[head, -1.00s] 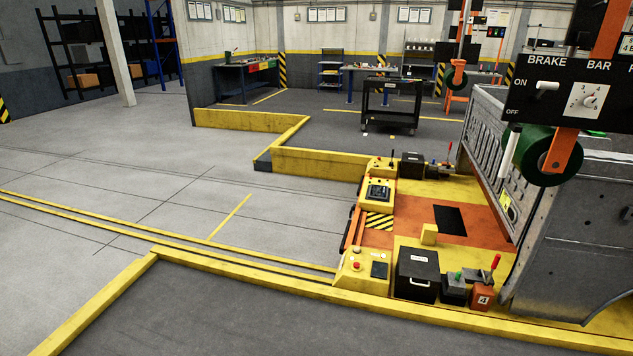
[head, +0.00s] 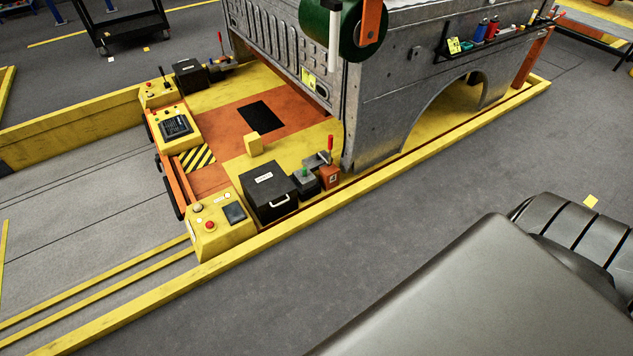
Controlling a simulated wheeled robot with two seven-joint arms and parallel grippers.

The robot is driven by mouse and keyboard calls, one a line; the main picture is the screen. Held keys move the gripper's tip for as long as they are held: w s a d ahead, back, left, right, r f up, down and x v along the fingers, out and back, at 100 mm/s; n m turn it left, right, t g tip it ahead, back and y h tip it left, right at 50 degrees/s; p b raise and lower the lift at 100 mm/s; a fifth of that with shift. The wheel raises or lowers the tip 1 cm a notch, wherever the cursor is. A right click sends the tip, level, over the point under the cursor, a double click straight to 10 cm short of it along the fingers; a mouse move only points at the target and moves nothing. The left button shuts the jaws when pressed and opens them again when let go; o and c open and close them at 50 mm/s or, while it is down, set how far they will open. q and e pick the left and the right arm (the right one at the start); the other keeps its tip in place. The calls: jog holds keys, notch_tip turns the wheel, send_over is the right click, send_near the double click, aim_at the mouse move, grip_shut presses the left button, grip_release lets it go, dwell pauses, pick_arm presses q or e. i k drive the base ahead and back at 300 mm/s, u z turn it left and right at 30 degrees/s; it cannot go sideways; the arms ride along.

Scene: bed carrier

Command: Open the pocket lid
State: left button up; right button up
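A black box (head: 262,198) with a white label on top and a pale handle on its front stands at the near corner of the yellow and orange bed carrier (head: 211,180). Its top looks closed. A second black box (head: 188,80) stands at the carrier's far corner; its top also looks closed. I cannot tell which box, if either, is the pocket. A large grey part of my own arm fills the lower right. Neither of my grippers is in view.
A yellow control console (head: 215,232) with a red button stands left of the near box. A red-handled lever unit (head: 329,177) stands to its right. A metal vehicle bed (head: 385,115) rises behind.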

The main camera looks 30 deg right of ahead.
aim_at(268, 185)
jog(key=z, duration=1)
jog(key=i, duration=0.9)
jog(key=z, duration=0.85)
